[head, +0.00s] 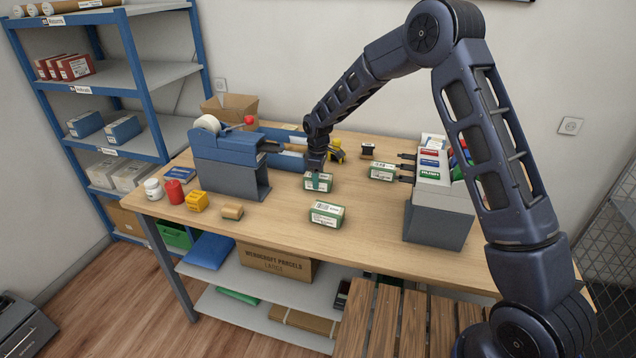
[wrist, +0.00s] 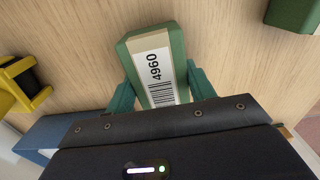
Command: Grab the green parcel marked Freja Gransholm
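Three green parcels with white labels are on the wooden counter. One parcel (head: 326,188) is at mid-counter with my gripper (head: 319,180) down at it. In the wrist view this parcel (wrist: 130,50) shows a label with 4960 and a barcode. The teal fingers of my gripper (wrist: 160,90) lie close along its two sides; I cannot tell whether they press on it. A second green parcel (head: 327,214) lies nearer the front edge. A third parcel (head: 382,172) is to the right, beside the grey bin unit. The names on all three labels are too small or hidden to read.
A blue and grey tape dispenser (head: 232,165) stands at the left. A grey bin unit (head: 438,215) stands at the right. A yellow item (head: 337,150) is behind my gripper.

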